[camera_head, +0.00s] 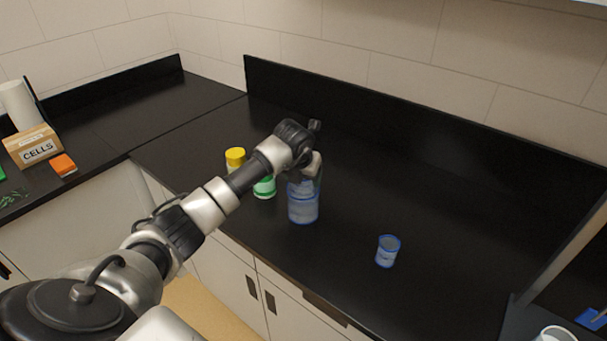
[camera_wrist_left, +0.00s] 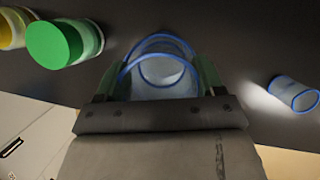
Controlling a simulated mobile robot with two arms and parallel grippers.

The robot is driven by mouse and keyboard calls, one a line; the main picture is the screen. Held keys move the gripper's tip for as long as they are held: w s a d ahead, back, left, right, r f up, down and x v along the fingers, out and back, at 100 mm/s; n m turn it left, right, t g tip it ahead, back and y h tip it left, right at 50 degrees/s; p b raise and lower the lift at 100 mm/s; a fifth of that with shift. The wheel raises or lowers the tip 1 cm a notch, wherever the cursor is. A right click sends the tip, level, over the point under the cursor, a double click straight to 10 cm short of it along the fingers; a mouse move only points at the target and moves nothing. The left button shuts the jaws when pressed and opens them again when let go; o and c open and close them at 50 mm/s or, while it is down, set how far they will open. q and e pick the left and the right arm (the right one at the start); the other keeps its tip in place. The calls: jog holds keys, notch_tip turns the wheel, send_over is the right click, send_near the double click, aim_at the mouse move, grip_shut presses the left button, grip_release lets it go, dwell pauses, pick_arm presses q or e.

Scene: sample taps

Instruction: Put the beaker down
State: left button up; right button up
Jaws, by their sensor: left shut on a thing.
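A clear blue-tinted beaker (camera_head: 303,209) is at the black counter (camera_head: 330,270), below my left gripper (camera_head: 304,181). My left gripper is shut on the beaker's upper part. In the left wrist view the beaker's blue rim (camera_wrist_left: 160,66) shows between the fingers of the left gripper (camera_wrist_left: 158,82). The beaker looks upright; I cannot tell whether its base touches the counter. My right gripper is not in view.
A smaller blue-rimmed cup (camera_head: 387,251) stands to the right. A "CELLS" box (camera_head: 33,147) is on the left counter. The counter behind and right is clear.

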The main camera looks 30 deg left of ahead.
pick_arm(q)
jog(key=shift+f+b, duration=0.55)
jog(key=shift+f, duration=0.05)
jog(key=o, duration=0.9)
jog(key=shift+r+p, duration=0.75)
jog(key=shift+r, duration=0.05)
jog(key=b+v, duration=0.3)
jog(key=v, duration=0.8)
jog(key=shift+s+r, duration=0.3)
jog(key=shift+r, duration=0.05)
jog(key=shift+d, duration=0.1)
